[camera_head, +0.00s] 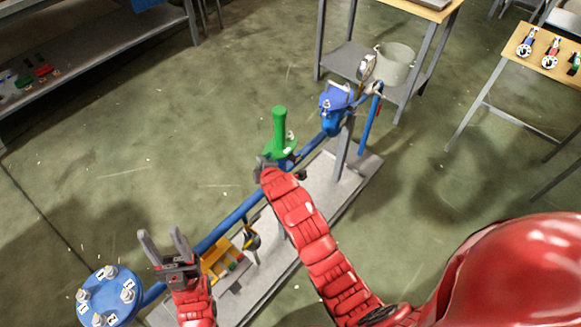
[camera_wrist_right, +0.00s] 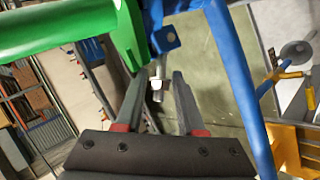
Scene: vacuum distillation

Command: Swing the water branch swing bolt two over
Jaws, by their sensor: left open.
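A blue pipe (camera_head: 228,222) runs diagonally above a grey base, with a green-handled fitting (camera_head: 279,127) on it. My right gripper (camera_head: 264,164) is beside this fitting, its fingertips partly hidden in the head view. In the right wrist view its two fingers (camera_wrist_right: 161,74) are apart. A small metal bolt end with a nut (camera_wrist_right: 157,86) shows between them, with no clear contact. Its number cannot be read. The green handle (camera_wrist_right: 50,34) crosses the upper left of that view. My left gripper (camera_head: 163,235) is open and empty above the pipe's near end, right of a blue flange (camera_head: 104,298) with several labelled bolts.
A blue device (camera_head: 335,98) sits on the pipe's far end. A yellow box (camera_head: 217,260) stands on the grey base (camera_head: 345,188) under the pipe. A bucket (camera_head: 396,64) stands on a table shelf at the back. Open green floor (camera_head: 130,130) lies left of the pipe.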

